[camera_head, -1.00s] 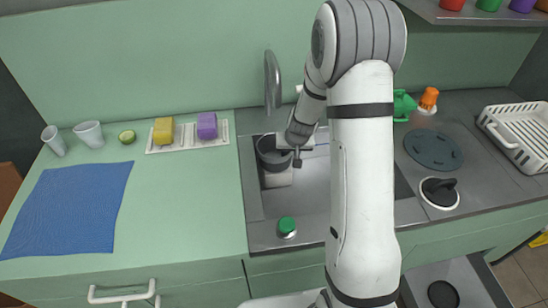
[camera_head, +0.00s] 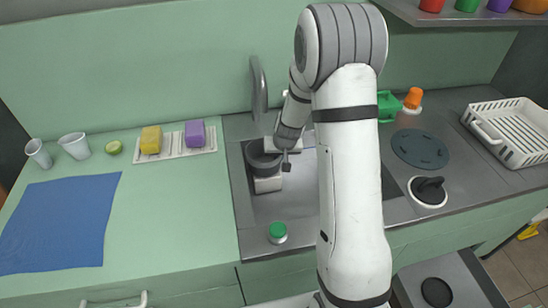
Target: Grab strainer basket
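A dark grey round cup, which appears to be the strainer basket (camera_head: 262,160), is at the left side of the sink, with its open top facing up. My gripper (camera_head: 275,164) reaches down into the sink from the right. One pale finger block is at the basket's far right side and the other at its near side, so the fingers straddle it. I cannot tell whether they press on it or stand slightly apart. The basket's lower part is hidden by the near finger. My white arm covers the right part of the sink.
A tap (camera_head: 258,85) stands close behind the basket. A green-capped jar (camera_head: 278,233) is on the sink's front edge. A sponge tray (camera_head: 176,149) lies on the counter to the left. A white rack (camera_head: 510,132) is far right.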

